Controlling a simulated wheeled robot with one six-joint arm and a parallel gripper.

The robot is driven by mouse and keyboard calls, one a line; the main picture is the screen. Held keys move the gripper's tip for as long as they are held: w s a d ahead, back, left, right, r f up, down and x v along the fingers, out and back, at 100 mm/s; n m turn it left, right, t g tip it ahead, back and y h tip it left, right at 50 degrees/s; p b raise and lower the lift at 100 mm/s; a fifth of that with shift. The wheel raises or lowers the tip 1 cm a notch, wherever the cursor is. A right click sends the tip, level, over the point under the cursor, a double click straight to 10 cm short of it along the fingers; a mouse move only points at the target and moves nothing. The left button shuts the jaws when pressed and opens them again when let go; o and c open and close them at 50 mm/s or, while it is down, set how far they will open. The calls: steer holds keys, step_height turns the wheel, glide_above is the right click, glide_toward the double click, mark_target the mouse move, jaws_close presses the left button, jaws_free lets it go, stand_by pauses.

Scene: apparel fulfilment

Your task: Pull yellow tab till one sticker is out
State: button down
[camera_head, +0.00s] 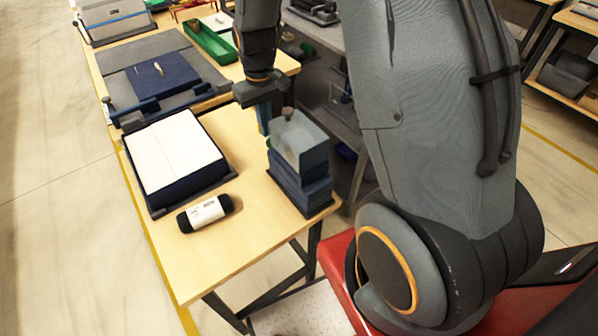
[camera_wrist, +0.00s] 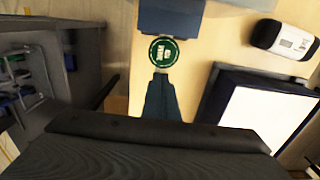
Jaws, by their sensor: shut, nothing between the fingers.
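The dispenser (camera_head: 300,180) is a dark blue stepped block with a grey, partly see-through top, standing at the table's right edge. Its dark blue end also shows at the top of the wrist view (camera_wrist: 170,18). A round green sticker with white print (camera_wrist: 163,52) lies just outside that end, close to or touching it; I cannot tell which. My gripper (camera_wrist: 161,76) is shut and empty, its tip right beside the sticker. In the head view my gripper (camera_head: 264,122) is just behind the dispenser, its fingertips partly hidden. I cannot make out a yellow tab in either view.
A dark blue box with white sheets (camera_head: 175,150) lies left of the dispenser on the wooden table (camera_head: 215,265). A black and white cylinder (camera_head: 206,212) lies in front of it. A grey mat (camera_head: 195,70) and a green tray (camera_head: 210,42) lie farther back. The table's front is clear.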

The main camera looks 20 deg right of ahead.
step_height(320, 180, up, 7)
steer(key=p, duration=0.5)
steer(key=shift+s+p, duration=0.3)
steer(key=shift+s, duration=0.1)
steer(key=shift+f, duration=0.1)
